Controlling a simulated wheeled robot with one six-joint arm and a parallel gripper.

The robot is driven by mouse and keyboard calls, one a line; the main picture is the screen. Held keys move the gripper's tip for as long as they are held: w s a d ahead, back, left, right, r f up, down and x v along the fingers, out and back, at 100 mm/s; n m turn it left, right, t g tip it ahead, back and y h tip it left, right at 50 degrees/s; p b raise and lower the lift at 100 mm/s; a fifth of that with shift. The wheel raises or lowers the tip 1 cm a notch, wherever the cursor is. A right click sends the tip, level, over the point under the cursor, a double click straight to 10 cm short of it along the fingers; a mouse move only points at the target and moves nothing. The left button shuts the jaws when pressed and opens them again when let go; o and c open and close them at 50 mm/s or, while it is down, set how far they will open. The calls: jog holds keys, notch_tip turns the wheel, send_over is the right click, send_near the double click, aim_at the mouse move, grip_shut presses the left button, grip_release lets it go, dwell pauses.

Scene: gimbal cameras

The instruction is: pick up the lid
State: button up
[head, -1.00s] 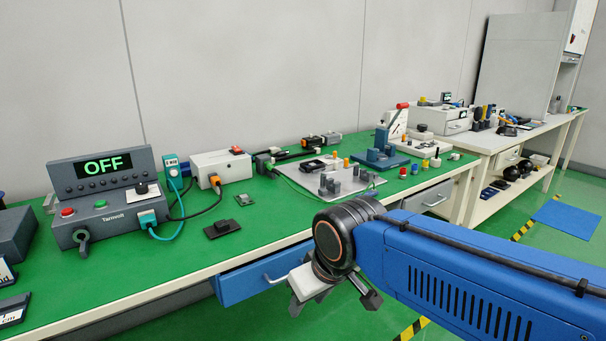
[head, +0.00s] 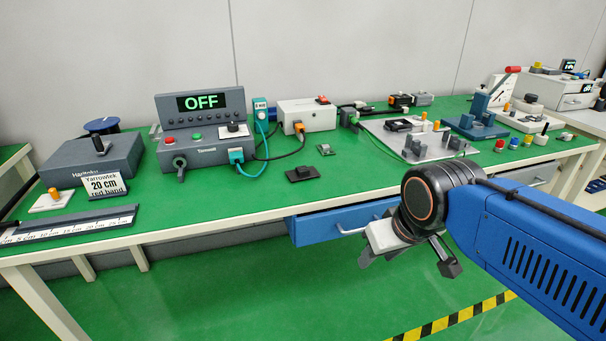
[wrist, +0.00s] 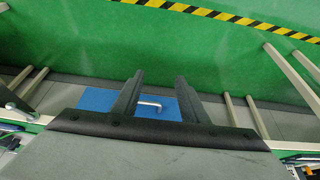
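A small dark flat piece with a raised grip (head: 302,173) lies on the green bench top, in front of the white box; it may be the lid, but I cannot be sure. My gripper (head: 408,264) is in front of the bench, to the right of and nearer than that piece, and touches nothing. In the wrist view my gripper (wrist: 158,82) is open, its two fingers apart with nothing held between them. The dark piece does not show clearly in the wrist view.
A blue drawer (head: 345,218) with a metal handle is under the bench edge near my gripper. A grey console (head: 205,150) reading OFF, a white box (head: 306,116) and cables stand behind the dark piece. A ruler (head: 70,224) lies at left.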

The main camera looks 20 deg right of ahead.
jog(key=o, duration=0.5)
jog(key=shift+o, duration=0.7)
jog(key=w+a+r+n+g, duration=0.1)
jog(key=w+r+n+g, duration=0.1)
jog(key=w+r+n, duration=0.6)
jog(key=w+r, duration=0.5)
jog(key=r, duration=0.1)
jog(key=shift+w+a+r+n, duration=0.15)
jog(key=shift+w+a+n, duration=0.15)
jog(key=shift+w+a, duration=0.1)
jog(key=w+a+r+n+g, duration=0.15)
jog(key=w+r+n, duration=0.3)
jog(key=w, duration=0.45)
jog(key=w+a+r+n+g, duration=0.1)
jog(key=w+a+r+n, duration=0.1)
jog(key=w+r+n, duration=0.35)
send_over(305, 168)
jog(key=f, duration=1.3)
jog(key=shift+d, duration=0.3)
jog(key=shift+a+f, duration=0.15)
jog(key=shift+f, duration=1.25)
jog(key=shift+a+f, duration=0.1)
jog(key=shift+f, duration=1.3)
